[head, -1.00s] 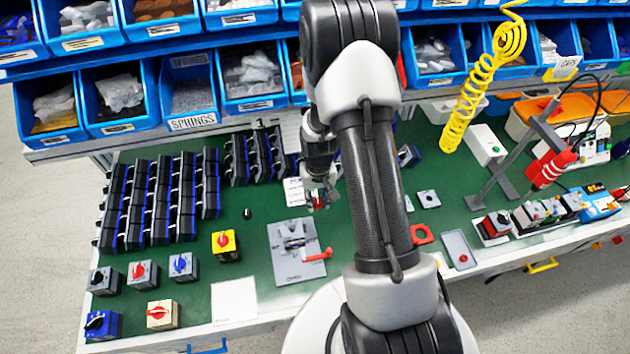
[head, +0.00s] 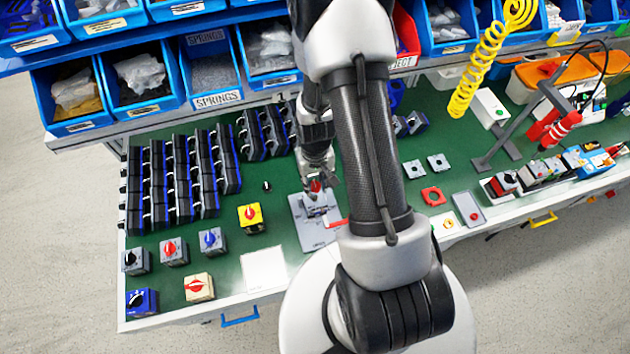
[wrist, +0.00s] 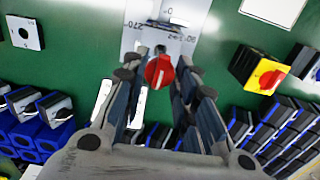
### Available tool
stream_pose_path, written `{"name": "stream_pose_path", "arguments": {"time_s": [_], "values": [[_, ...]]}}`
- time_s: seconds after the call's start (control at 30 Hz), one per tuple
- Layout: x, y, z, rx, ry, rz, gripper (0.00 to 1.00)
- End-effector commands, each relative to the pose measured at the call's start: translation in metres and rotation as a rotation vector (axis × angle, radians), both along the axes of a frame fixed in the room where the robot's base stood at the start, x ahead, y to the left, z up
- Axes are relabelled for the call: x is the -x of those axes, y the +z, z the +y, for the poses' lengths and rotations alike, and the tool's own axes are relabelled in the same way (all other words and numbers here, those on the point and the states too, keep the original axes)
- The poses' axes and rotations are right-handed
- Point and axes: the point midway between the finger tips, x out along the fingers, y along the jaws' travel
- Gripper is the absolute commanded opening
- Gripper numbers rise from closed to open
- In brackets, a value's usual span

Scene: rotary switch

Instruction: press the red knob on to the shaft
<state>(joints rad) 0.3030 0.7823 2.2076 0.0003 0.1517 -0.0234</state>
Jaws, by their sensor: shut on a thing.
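The red knob (wrist: 159,71) sits between the fingers of my gripper (wrist: 160,88) in the wrist view. My gripper is shut on it. In the head view the knob (head: 316,186) shows as a small red spot at the tip of my gripper (head: 317,190). The knob is at the far part of a grey plate (head: 305,238) with a raised fixture and a red handle. In the wrist view the plate (wrist: 133,36) bears angle marks such as 270 and 0. The shaft is hidden, and I cannot tell whether the knob touches it.
A yellow switch box with a red knob (head: 250,217) stands left of the plate. Several finished switches stand at the front left, and rows of black switch bodies (head: 180,180) behind them. A red square plate (head: 433,196) lies to the right. Blue bins line the back.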

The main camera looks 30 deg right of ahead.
Motion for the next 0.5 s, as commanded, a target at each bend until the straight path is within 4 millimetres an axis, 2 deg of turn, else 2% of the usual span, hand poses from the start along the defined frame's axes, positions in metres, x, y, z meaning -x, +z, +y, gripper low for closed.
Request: {"name": "stream_pose_path", "arguments": {"time_s": [0.5], "values": [[0.0, -0.042, 0.0, 0.0, 0.0, 0.001, 0.15]]}}
